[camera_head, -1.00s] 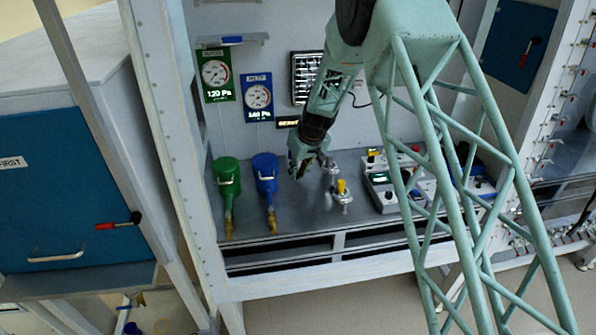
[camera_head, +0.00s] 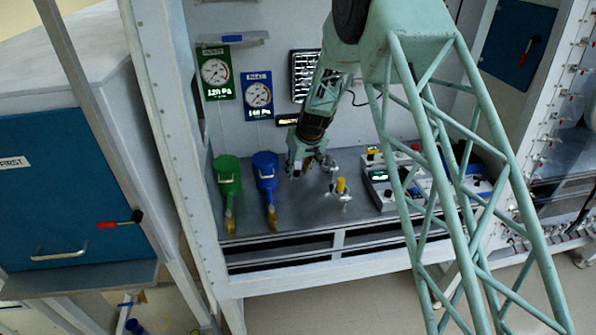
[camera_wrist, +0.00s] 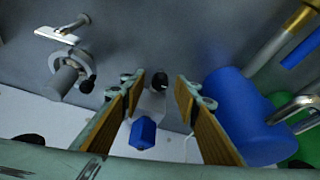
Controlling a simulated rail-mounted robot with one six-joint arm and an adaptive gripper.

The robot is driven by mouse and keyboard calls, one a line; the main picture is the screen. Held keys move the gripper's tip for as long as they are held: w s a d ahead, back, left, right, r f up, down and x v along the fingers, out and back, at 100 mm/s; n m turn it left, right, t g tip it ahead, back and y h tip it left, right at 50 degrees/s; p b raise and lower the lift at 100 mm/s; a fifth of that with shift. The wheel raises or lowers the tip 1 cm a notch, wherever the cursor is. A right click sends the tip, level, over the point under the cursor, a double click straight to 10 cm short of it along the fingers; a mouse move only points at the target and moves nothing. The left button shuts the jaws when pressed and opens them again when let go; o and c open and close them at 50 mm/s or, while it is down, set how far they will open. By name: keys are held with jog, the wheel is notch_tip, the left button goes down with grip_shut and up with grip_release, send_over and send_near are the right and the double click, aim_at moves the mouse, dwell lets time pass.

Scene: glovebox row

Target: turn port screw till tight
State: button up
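My gripper (camera_head: 303,172) hangs over the bench, right of the blue canister (camera_head: 267,172). In the wrist view my gripper (camera_wrist: 161,84) is open, its two tan-padded fingers apart with nothing held. A small dark round part (camera_wrist: 159,82) shows between the fingertips. A blue six-sided knob (camera_wrist: 143,132) shows between the fingers, nearer the picture's bottom; it touches neither finger. I cannot tell which of these is the port screw. A silver fitting (camera_wrist: 70,72) with a grey knob stands left of the fingers. My gripper partly hides this area in the head view.
The blue canister (camera_wrist: 248,118) is close to the right finger in the wrist view. A green canister (camera_head: 227,175) stands farther left on the bench. A yellow-topped fitting (camera_head: 341,186) and a control box (camera_head: 381,188) are to the right. Gauges (camera_head: 257,94) hang on the back wall.

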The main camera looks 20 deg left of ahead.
jog(key=shift+r, duration=0.1)
jog(key=v, duration=1.1)
jog(key=shift+r, duration=0.4)
jog(key=shift+d, duration=0.1)
dwell(0.8)
